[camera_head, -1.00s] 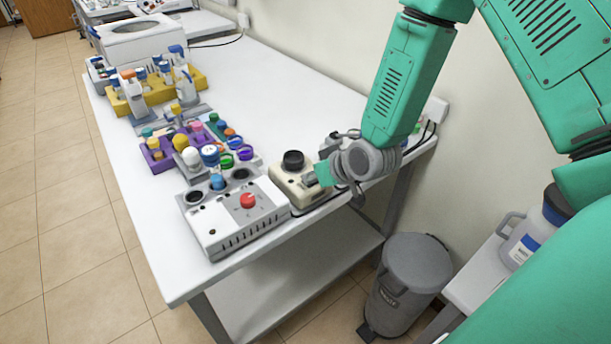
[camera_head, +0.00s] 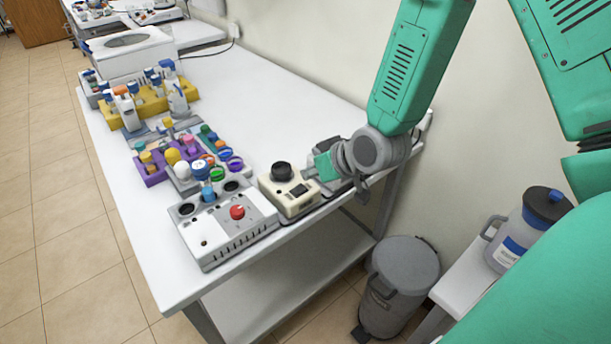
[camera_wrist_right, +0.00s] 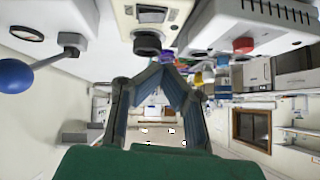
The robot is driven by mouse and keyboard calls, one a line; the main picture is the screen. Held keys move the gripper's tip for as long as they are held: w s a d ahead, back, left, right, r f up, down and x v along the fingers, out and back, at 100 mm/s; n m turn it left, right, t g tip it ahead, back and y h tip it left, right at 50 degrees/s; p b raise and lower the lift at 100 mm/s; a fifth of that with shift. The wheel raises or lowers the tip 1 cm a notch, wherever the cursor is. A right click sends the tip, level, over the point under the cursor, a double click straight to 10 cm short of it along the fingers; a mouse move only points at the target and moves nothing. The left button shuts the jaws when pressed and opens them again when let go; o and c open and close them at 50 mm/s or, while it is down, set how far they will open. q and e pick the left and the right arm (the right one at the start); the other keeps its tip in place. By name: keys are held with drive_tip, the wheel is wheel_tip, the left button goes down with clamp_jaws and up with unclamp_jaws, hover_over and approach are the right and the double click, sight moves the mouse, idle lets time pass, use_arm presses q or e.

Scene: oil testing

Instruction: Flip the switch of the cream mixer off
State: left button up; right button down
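The cream mixer (camera_head: 283,199) is a small cream box with a black round top (camera_head: 282,172) and a dark rectangular part (camera_head: 300,191), perhaps its switch, on its right side. It stands near the table's front edge. My right gripper (camera_head: 317,170) is just right of the mixer, partly hidden by its own links. In the right wrist view the cream mixer (camera_wrist_right: 128,18) is upside down at the top, beyond the gripper. The gripper's two fingertips (camera_wrist_right: 163,66) meet there, with nothing seen between them. The switch position is too small to tell. My left gripper is out of view.
A white device with a red knob (camera_head: 237,212) stands close left of the mixer. A purple rack (camera_head: 157,174) and a yellow rack (camera_head: 152,107) hold coloured bottles behind it. The table's right back part (camera_head: 265,95) is clear. A grey bin (camera_head: 397,285) stands on the floor.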

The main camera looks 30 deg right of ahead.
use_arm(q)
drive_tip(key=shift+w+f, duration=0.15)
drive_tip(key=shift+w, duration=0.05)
use_arm(e)
drive_tip(key=shift+a+v, duration=0.15)
drive_tip(key=shift+v, duration=0.9)
drive_tip(key=shift+a+v, duration=0.2)
drive_tip(key=shift+v, duration=0.85)
drive_tip(key=shift+a+r, duration=0.15)
use_arm(q)
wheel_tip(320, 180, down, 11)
drive_tip(key=b, duration=1.1)
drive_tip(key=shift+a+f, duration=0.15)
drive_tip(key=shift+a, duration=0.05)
use_arm(e)
drive_tip(key=s+a+f+g, duration=0.1)
drive_tip(key=s+f+g, duration=0.1)
drive_tip(key=s+f, duration=0.6)
drive_tip(key=s+a+f+g+h, duration=0.1)
drive_tip(key=s+f+g, duration=0.2)
drive_tip(key=s+f, duration=0.4)
drive_tip(key=s+a+f+g+h, duration=0.1)
drive_tip(key=s+f+g, duration=0.2)
drive_tip(key=s+f, duration=0.5)
wheel_tip(320, 180, down, 10)
drive_tip(key=shift+s+a+f, duration=0.15)
drive_tip(key=shift+s+a, duration=0.15)
drive_tip(key=shift+a, duration=0.1)
drive_tip(key=shift+w, duration=0.1)
